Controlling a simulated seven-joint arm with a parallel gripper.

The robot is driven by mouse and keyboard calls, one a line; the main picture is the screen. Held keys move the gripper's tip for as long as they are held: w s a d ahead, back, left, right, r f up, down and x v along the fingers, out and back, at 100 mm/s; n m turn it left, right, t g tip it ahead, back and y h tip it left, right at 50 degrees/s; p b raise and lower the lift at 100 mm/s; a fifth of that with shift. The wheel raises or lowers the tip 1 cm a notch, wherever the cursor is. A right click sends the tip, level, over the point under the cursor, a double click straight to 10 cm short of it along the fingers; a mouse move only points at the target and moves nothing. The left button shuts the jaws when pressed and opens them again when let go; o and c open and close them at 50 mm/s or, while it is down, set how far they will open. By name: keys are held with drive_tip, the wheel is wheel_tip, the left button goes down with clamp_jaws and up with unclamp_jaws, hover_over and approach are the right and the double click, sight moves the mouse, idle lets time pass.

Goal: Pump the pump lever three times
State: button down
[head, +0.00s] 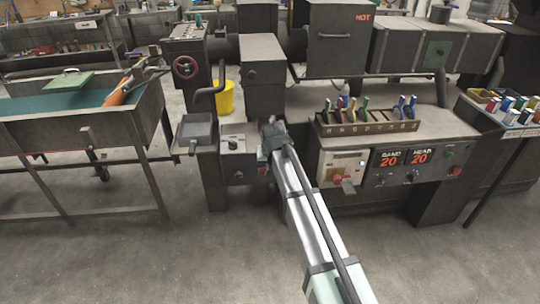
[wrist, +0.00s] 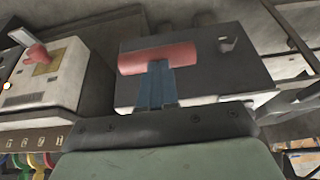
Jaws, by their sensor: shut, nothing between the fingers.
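A red bar-shaped handle (wrist: 157,58), likely the pump lever's grip, lies across the face of a dark grey box in the wrist view. In the head view a small red part (head: 262,171) shows low on the right side of the grey box (head: 233,146) with a dial. My gripper (wrist: 157,66) is shut, its blue fingers together, with the tips overlapping the middle of the red handle in the picture. I cannot tell whether they touch it. In the head view my arm hides the fingers. The handle's mount is hidden.
A light control panel (head: 343,172) with another red handle stands to the right of my arm. A rack of coloured handles (head: 367,125) sits above it. A small tray (head: 194,131) juts out left of the grey box. The floor in front is clear.

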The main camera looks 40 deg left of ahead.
drive_tip(key=shift+s+d+f, duration=0.1)
drive_tip(key=shift+f, duration=0.45)
drive_tip(key=shift+r, duration=0.45)
drive_tip(key=r, duration=0.4)
drive_tip(key=shift+w+a+r, duration=0.25)
drive_tip(key=shift+w+a, duration=0.05)
drive_tip(key=s+d+v, duration=0.1)
drive_tip(key=v, duration=0.8)
drive_tip(key=shift+d+f, duration=0.2)
drive_tip(key=shift+s, duration=0.1)
